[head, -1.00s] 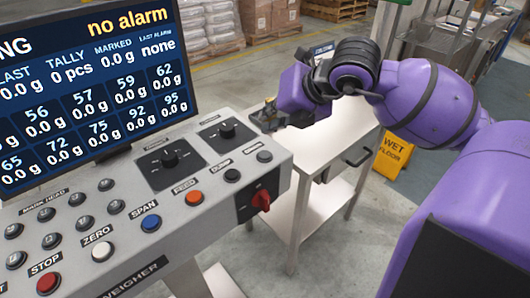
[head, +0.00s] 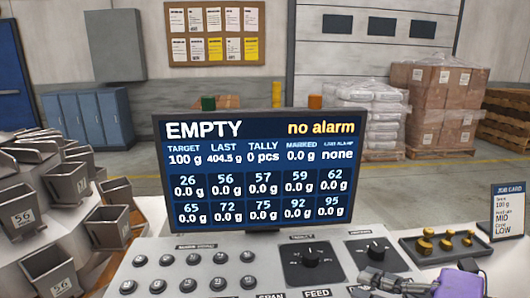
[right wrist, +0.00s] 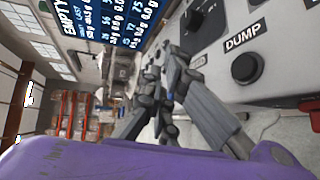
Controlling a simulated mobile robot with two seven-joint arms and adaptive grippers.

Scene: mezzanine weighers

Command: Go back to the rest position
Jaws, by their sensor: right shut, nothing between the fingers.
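My right gripper (head: 376,282) shows at the bottom of the head view, in front of the right part of the grey control panel (head: 215,268). Its purple wrist comes in from the lower right. In the right wrist view the gripper (right wrist: 155,78) is shut with nothing held, its grey finger links beside the panel face. A black button (right wrist: 245,68) labelled DUMP is close by; I cannot tell whether the fingers touch the panel. The monitor (head: 255,222) behind the panel reads EMPTY and no alarm. My left gripper is out of view.
Numbered metal weigh buckets (head: 107,226) stand at the left. A dark tray (head: 418,260) with brass weights and a job card (head: 508,212) are at the right. Pallets of sacks (head: 368,110) and boxes (head: 440,100) stand far behind, with open floor between.

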